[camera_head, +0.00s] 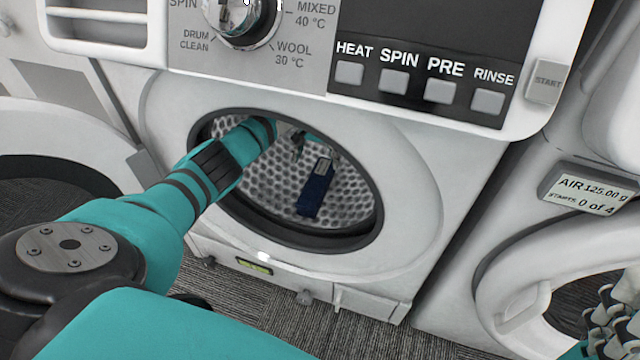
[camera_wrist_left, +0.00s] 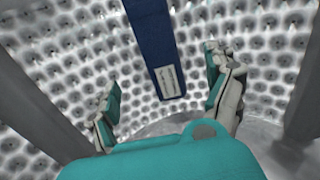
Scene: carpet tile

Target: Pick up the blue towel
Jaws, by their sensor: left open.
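The blue towel (camera_head: 315,192) is a folded dark blue strip with a pale label, lying against the perforated wall inside the washing machine drum (camera_head: 265,180). In the left wrist view the towel (camera_wrist_left: 150,35) hangs down from the top edge, its label near its lower end. My left arm reaches through the round door opening, and my left gripper (camera_head: 314,152) is inside the drum by the towel's upper end. In the left wrist view its fingers (camera_wrist_left: 162,75) are spread apart, with the towel's lower end showing between them and no clear contact. My right gripper (camera_head: 612,318) is partly visible at the lower right edge.
An open round door (camera_head: 60,125) stands at the left, and another machine (camera_head: 530,260) at the right.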

